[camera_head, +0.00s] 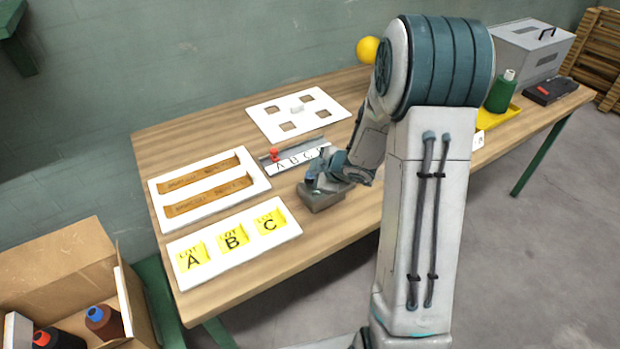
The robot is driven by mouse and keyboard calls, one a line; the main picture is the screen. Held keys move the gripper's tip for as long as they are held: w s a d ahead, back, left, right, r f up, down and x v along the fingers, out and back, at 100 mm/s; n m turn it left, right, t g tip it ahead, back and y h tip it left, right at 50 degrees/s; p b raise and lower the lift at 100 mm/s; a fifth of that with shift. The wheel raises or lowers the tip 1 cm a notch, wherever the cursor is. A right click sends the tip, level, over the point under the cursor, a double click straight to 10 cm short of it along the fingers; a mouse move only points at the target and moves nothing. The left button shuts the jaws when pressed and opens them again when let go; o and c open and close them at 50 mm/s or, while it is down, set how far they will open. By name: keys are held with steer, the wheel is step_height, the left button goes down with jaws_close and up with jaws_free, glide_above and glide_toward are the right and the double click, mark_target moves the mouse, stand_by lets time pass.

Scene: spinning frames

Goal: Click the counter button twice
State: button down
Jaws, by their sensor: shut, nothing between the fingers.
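I cannot tell whether the fingertips touch the button.
A strip marked A B C with a red slider (274,155) lies behind the box. White boards with yellow lot cards (279,239), brown strips (244,159) and square recesses (334,107) lie around it. A green bottle (500,94) and grey case (520,60) stand far right.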

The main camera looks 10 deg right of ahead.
steer(key=shift+f, duration=0.15)
stand_by(0.3)
steer(key=shift+r+p, duration=1.05)
steer(key=shift+r, duration=0.05)
step_height(320, 180, up, 5)
steer(key=p, duration=0.5)
stand_by(1.9)
